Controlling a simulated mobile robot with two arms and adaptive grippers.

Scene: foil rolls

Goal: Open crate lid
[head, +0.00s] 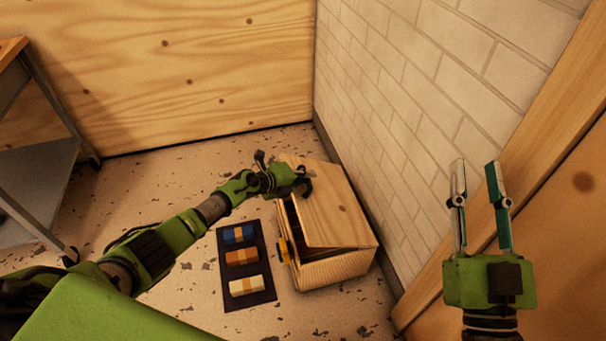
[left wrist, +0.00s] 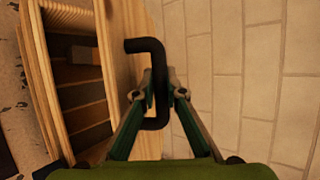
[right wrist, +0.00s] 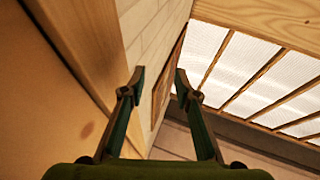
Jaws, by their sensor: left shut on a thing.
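The wooden crate (head: 335,270) stands on the floor against the brick wall. Its wooden lid (head: 335,215) is tilted up, with a dark gap along its left side. The left wrist view shows the crate's dark, slatted inside (left wrist: 80,90) beside the raised lid (left wrist: 125,65). My left gripper (head: 304,180) is at the lid's far left part, shut on the black lid handle (left wrist: 158,60). In the head view the gripper mostly hides this handle. My right gripper (head: 476,165) is open and empty, held up away from the crate; its parted fingers show in the right wrist view (right wrist: 160,72).
A dark mat (head: 264,297) left of the crate holds a blue roll (head: 239,235), an orange roll (head: 241,256) and a cream roll (head: 246,285). A brick wall (head: 400,110) closes off the crate's right side. A metal-framed table (head: 40,190) stands far left.

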